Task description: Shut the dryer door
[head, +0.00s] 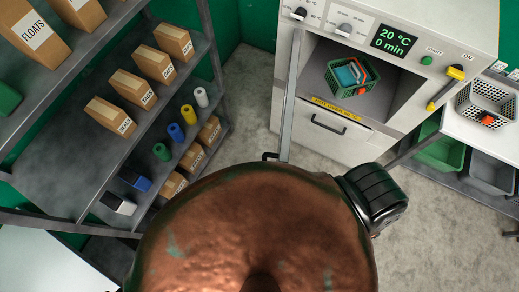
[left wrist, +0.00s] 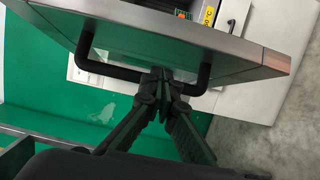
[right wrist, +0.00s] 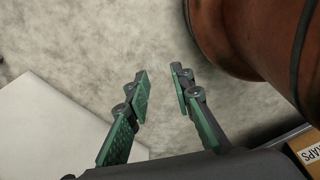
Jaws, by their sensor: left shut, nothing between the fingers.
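The dryer (head: 345,150) stands at the back right in the head view. Its door (head: 290,95) stands open, seen nearly edge-on at the left of the opening. A green basket (head: 345,88) with blue and orange things sits inside the chamber. In the left wrist view the door (left wrist: 160,40) crosses the top with its black bar handle (left wrist: 112,72). My left gripper (left wrist: 164,74) is shut and empty, its tips at the handle between the two posts; I cannot tell if they touch. My right gripper (right wrist: 159,76) is open and empty above the floor. Neither gripper's fingers show in the head view.
A shelf (head: 70,150) with cardboard boxes and coloured spools stands left. A large copper-brown rounded form (head: 255,235) blocks the lower middle. Grey floor (head: 258,75) is clear left of the dryer.

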